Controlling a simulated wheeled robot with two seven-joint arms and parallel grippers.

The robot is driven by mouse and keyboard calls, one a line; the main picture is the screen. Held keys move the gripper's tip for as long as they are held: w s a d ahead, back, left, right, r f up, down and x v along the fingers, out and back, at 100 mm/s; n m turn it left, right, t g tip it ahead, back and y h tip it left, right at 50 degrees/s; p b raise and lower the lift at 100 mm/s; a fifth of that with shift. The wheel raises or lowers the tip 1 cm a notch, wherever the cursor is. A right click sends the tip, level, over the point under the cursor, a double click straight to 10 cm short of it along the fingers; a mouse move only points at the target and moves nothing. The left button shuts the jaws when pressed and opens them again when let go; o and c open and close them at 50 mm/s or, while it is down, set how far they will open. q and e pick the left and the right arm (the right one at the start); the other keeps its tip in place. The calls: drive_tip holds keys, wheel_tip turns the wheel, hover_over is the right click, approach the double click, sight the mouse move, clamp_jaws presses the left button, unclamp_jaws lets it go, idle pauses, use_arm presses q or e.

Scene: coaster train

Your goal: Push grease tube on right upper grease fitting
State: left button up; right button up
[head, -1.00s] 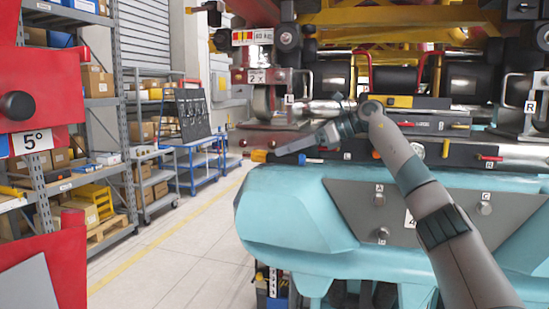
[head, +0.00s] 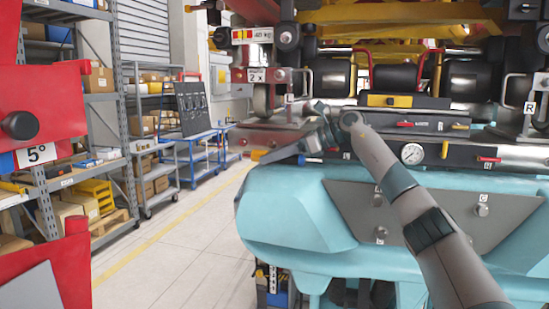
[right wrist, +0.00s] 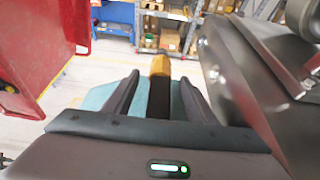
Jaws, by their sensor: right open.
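My right gripper (head: 280,154) is at the left part of the machine's front ledge. In the right wrist view its two fingers (right wrist: 160,84) stand apart. A black piece with an orange end (right wrist: 160,66) lies between them; I cannot tell if it is the grease tube. In the head view only its orange tip (head: 255,155) shows beyond the gripper, the rest being hidden. I cannot make out the right upper grease fitting. My left gripper is not in view.
The teal machine front (head: 290,205) lies below the ledge, with a pressure gauge (head: 412,153) and red levers to the right. A red panel marked 5° (head: 40,125) stands at the left. Shelves (head: 100,110) and a blue cart (head: 190,150) line the clear aisle.

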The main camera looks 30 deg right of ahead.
clamp_jaws()
drive_tip(key=shift+r, duration=0.15)
drive_tip(key=shift+r+b, duration=0.35)
drive_tip(key=shift+r, duration=0.4)
drive_tip(key=r, duration=0.1)
drive_tip(key=d+r+b, duration=0.1)
drive_tip(key=r, duration=0.1)
drive_tip(key=shift+s+d, duration=0.1)
drive_tip(key=shift+s, duration=0.05)
drive_tip(key=s+d+r+p, duration=0.1)
drive_tip(key=s+d+r, duration=0.3)
drive_tip(key=d, duration=0.5)
drive_tip(key=shift+d+r+p, duration=0.35)
drive_tip(key=shift+r, duration=0.8)
